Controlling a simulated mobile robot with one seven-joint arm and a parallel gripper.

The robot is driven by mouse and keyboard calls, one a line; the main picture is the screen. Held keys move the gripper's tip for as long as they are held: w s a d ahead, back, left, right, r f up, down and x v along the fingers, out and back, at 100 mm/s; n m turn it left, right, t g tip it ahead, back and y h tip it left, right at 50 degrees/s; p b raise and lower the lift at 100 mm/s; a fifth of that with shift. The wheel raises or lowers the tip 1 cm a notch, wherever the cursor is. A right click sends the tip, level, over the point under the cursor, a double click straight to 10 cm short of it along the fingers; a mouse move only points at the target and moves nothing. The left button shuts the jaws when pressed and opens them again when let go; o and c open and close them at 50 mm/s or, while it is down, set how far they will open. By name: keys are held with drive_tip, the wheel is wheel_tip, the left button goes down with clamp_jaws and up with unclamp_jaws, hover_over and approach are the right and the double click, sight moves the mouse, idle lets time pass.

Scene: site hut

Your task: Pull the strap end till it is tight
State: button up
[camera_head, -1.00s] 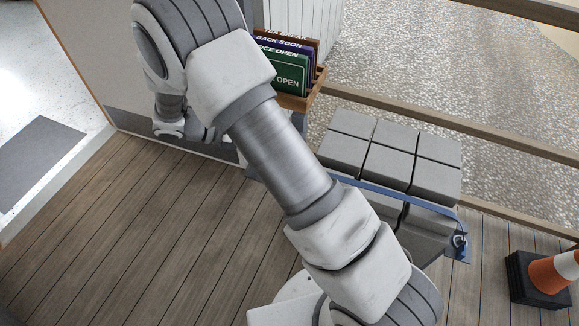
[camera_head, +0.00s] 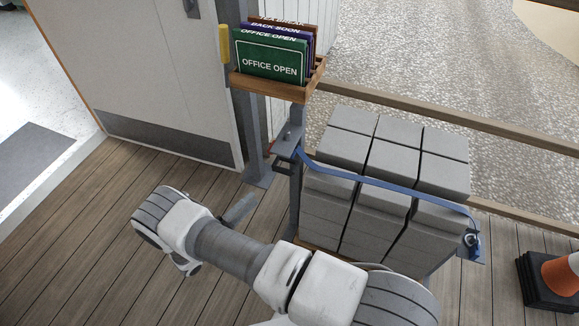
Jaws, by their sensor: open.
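A blue strap (camera_head: 390,184) runs from a grey metal bracket (camera_head: 288,141) on a post, across the front of the stacked grey blocks (camera_head: 385,160), to a round metal fitting (camera_head: 472,241) at the right. It curves along its length. I cannot make out a separate loose strap end. A grey part that looks like the tip of my gripper (camera_head: 241,207) sticks out from behind my arm, left of the blocks and below the bracket, apart from the strap. The rest of my gripper is hidden by my arm. It is open, with nothing seen in it.
A wooden rack (camera_head: 262,84) with several signs stands on the post above the bracket. A door (camera_head: 150,70) is at the left. An orange and white cone (camera_head: 562,272) on a black base is at the right. The plank floor (camera_head: 90,245) at left is clear.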

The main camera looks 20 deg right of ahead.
drive_tip(key=b+x, duration=0.2)
drive_tip(key=x, duration=1.5)
drive_tip(key=shift+d, duration=0.1)
drive_tip(key=shift+c, duration=0.2)
drive_tip(key=shift+r, duration=0.1)
clamp_jaws()
drive_tip(key=shift+w+r, duration=0.15)
drive_tip(key=shift+r, duration=0.05)
idle(0.3)
